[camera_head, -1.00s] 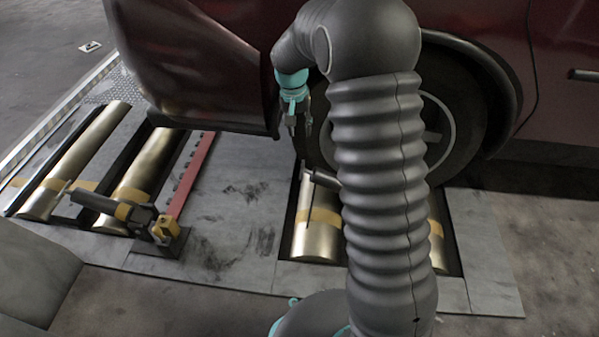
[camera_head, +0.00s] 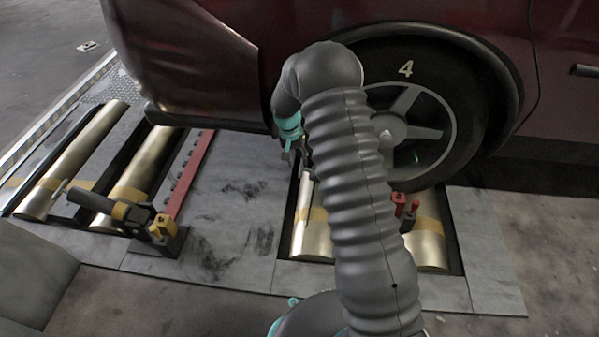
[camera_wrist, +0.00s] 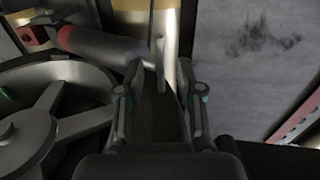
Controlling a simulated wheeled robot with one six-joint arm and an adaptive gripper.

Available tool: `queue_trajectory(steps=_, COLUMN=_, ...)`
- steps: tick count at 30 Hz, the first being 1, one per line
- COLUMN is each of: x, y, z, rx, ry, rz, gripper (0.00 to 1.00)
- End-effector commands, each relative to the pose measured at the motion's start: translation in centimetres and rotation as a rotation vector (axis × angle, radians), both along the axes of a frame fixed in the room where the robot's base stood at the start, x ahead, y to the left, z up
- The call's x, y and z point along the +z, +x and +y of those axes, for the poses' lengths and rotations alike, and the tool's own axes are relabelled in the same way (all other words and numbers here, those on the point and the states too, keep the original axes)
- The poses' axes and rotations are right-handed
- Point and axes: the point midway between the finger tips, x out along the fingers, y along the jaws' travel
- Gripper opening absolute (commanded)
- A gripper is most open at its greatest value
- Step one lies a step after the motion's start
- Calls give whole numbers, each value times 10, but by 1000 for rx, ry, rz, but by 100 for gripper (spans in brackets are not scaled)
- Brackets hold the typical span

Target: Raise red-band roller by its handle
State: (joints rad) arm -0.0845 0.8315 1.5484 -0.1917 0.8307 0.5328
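In the wrist view, a dark cylindrical handle (camera_wrist: 105,47) with a red band (camera_wrist: 65,38) lies across the upper left. Its right end is just ahead of my gripper (camera_wrist: 160,92), whose two fingers are apart with nothing clearly held between them. In the head view, my gripper (camera_head: 297,157) hangs low above the left roller (camera_head: 312,238) of the right-hand set. My arm hides most of the handle there. A red-marked fitting (camera_head: 402,205) shows right of my arm, beside the right roller (camera_head: 430,245).
The car wheel (camera_head: 415,125) marked 4 stands close behind my arm, under the dark red car body (camera_head: 430,25). A yellow-banded handle (camera_head: 95,202) with a yellow bracket (camera_head: 163,226) is at left. The grey plate (camera_head: 235,200) between the roller sets is clear.

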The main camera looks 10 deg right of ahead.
Motion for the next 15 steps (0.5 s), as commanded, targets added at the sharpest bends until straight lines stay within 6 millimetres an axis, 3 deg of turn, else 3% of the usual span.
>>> queue_trajectory(steps=6, x=-36, y=-2, z=-5, rx=0, ry=1, rz=2, gripper=37)
queue_trajectory(steps=15, x=-53, y=-3, z=-8, rx=0, ry=0, rz=0, gripper=37)
